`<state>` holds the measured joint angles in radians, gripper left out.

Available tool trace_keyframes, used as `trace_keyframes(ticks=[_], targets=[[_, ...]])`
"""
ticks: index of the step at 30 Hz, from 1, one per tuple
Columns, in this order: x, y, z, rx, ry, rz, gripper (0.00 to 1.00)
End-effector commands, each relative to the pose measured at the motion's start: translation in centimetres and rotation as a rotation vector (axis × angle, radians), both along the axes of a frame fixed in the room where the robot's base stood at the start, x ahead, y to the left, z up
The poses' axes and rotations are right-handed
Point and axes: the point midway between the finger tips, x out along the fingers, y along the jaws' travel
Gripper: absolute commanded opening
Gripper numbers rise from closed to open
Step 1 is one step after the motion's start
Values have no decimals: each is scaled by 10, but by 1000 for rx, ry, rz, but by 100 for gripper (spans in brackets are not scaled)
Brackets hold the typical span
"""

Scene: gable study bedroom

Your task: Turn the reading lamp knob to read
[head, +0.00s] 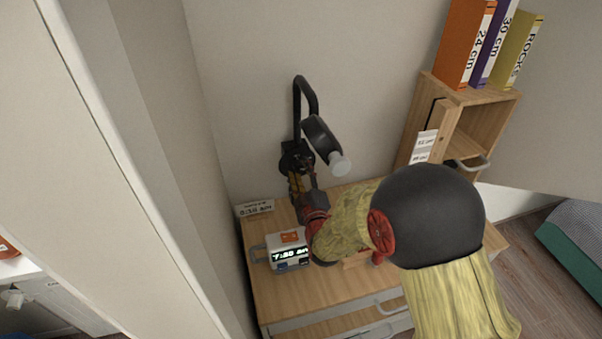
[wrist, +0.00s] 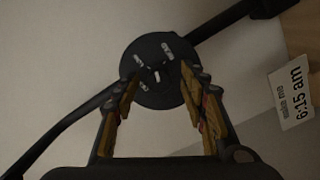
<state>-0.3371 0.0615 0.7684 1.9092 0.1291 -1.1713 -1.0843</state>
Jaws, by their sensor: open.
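The black reading lamp (head: 320,135) is mounted on the wall above the nightstand, with a curved arm and a pale bulb end. Its round black wall plate (head: 290,160) is partly covered by my gripper (head: 299,178) in the head view. In the wrist view the round dial (wrist: 157,90) faces me, with several white marks around its centre. My gripper (wrist: 160,76) is open, its two padded fingers on either side of the dial's middle. Nothing is held between them. I cannot tell whether the fingers touch the knob, nor which mark it points to.
A digital clock (head: 289,252) stands on the wooden nightstand (head: 262,301) below my arm. A wooden shelf box (head: 480,128) with several binders on top is at the right. A "6:15 am" card (wrist: 293,96) shows in the wrist view.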

Motion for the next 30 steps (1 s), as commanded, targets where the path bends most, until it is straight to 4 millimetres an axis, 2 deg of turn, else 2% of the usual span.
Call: trace_keyframes(ticks=[2,5,25,30], targets=[[0,0,0,0,0,0,43],[0,0,0,0,0,0,38],[-1,0,0,0,1,1,0],[-1,0,0,8,3,1,0]])
